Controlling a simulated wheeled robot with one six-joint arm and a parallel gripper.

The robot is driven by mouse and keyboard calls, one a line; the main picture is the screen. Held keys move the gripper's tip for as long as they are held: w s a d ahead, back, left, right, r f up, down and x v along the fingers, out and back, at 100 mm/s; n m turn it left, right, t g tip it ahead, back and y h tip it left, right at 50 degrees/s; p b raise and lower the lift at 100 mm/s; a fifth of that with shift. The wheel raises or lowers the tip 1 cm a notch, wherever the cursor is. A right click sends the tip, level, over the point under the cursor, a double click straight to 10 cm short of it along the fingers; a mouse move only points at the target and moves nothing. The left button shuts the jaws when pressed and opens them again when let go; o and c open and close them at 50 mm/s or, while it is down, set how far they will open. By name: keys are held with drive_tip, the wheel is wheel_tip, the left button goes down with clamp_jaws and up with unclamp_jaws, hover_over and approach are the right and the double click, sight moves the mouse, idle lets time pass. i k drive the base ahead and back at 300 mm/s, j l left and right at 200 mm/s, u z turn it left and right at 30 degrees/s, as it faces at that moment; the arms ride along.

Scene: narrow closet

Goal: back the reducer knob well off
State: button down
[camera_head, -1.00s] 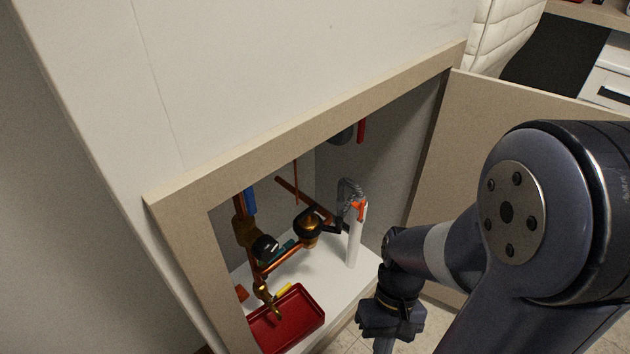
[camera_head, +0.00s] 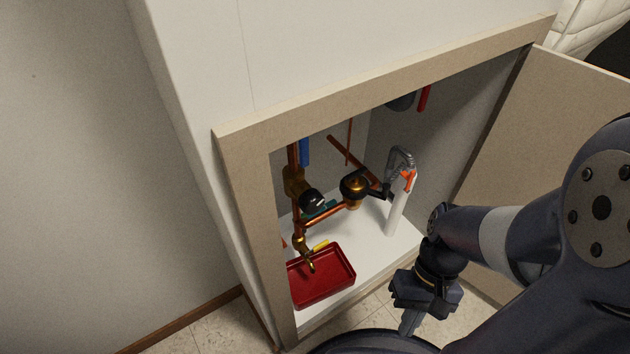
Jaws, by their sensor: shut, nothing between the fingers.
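Copper and brass pipework (camera_head: 322,218) stands inside the open closet. A brass, bell-shaped body (camera_head: 355,188) with a black part sits at its middle, and a round black piece (camera_head: 312,200) sits to its left. I cannot tell for certain which of these is the reducer knob. My gripper (camera_head: 409,322) is in front of the closet opening, to the lower right of the pipework and clear of it. It points down, shut and empty. Its fingertips are small and dark in this view.
A red tray (camera_head: 325,292) lies on the closet floor below a brass tap (camera_head: 304,250). The closet frame (camera_head: 248,240) borders the opening, and the open door (camera_head: 560,130) is at the right.

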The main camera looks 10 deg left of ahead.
sight(310, 202)
drive_tip(key=k+u, duration=0.1)
drive_tip(key=u, duration=0.35)
drive_tip(key=k+j+u, duration=0.1)
drive_tip(key=u, duration=0.35)
